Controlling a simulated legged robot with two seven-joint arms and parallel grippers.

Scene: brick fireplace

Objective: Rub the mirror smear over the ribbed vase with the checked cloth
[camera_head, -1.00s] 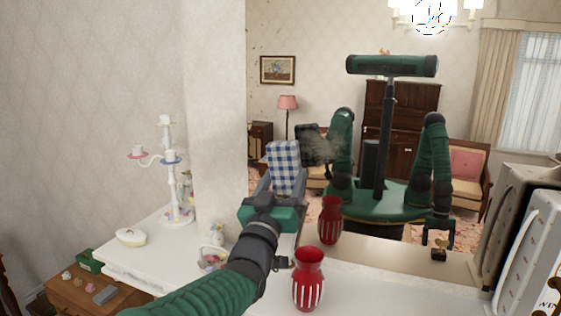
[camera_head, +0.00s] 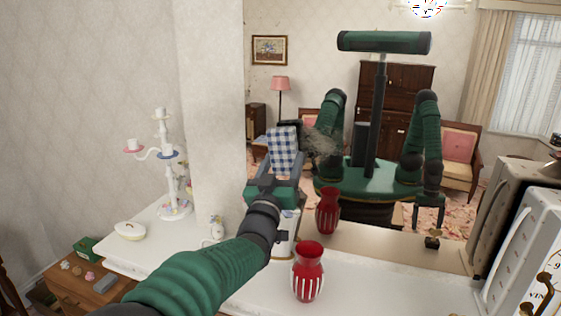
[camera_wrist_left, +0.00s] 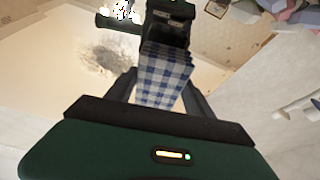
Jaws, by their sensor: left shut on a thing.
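My left gripper (camera_head: 283,176) is shut on the blue-and-white checked cloth (camera_head: 284,148), which stands up from its jaws; the cloth also shows in the wrist view (camera_wrist_left: 165,75). The grey, hazy mirror smear (camera_head: 323,142) lies just right of the cloth in the head view, above the vase. In the wrist view the smear (camera_wrist_left: 105,60) is left of the cloth, apart from it in the picture. The red ribbed vase (camera_head: 308,275) stands upright on the white mantel, right of my left forearm. My right gripper shows only as a reflection (camera_head: 428,218), hanging low with fingers apart.
The mirror also reflects the vase (camera_head: 328,212) and my body. A white candelabra (camera_head: 168,165) and a lidded dish (camera_head: 130,231) stand on the mantel (camera_head: 150,250) at left. A white clock (camera_head: 525,255) blocks the right end. The mantel between vase and clock is mostly clear.

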